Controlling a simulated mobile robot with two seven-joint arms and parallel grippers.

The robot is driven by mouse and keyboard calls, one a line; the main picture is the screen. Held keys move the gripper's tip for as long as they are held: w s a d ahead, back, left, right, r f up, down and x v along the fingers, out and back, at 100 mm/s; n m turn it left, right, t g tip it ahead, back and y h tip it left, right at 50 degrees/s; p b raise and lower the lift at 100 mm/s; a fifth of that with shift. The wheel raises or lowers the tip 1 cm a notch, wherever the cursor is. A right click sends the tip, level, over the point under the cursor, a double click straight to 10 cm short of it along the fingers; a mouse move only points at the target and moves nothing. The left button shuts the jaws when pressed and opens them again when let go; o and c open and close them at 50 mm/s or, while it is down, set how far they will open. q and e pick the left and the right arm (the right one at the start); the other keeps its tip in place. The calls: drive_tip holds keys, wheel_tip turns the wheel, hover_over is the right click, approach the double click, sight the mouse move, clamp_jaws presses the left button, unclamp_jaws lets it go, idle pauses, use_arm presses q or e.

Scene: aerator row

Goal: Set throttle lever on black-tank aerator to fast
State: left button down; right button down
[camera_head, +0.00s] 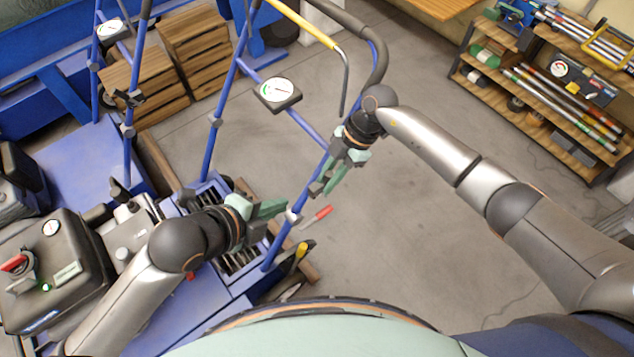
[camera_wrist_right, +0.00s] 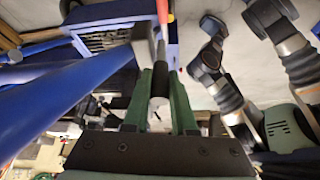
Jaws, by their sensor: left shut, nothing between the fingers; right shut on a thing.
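The aerator in front of me is blue, with a black tank (camera_head: 85,262) at the lower left of the head view. A blue handle tube (camera_head: 282,228) rises from it. My right gripper (camera_head: 320,188) is beside this tube, shut on a small dark cylindrical knob (camera_wrist_right: 158,82), seen between its green fingers in the wrist view. I cannot tell for sure that this knob is the throttle lever's. A red-ended lever (camera_head: 319,214) shows just below the gripper. My left gripper (camera_head: 280,208) is shut and empty, left of the tube. The slow and fast marks cannot be read.
A white dial (camera_head: 277,90) sits on the handle's crossbar. A second blue machine (camera_head: 78,165) and wooden crates (camera_head: 195,50) stand at the upper left. A shelf with tools (camera_head: 545,95) stands at the upper right. The grey floor (camera_head: 400,240) in the middle is clear.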

use_arm(q)
drive_tip(key=m, duration=0.2)
approach(326, 182)
drive_tip(key=shift+x, duration=3.1)
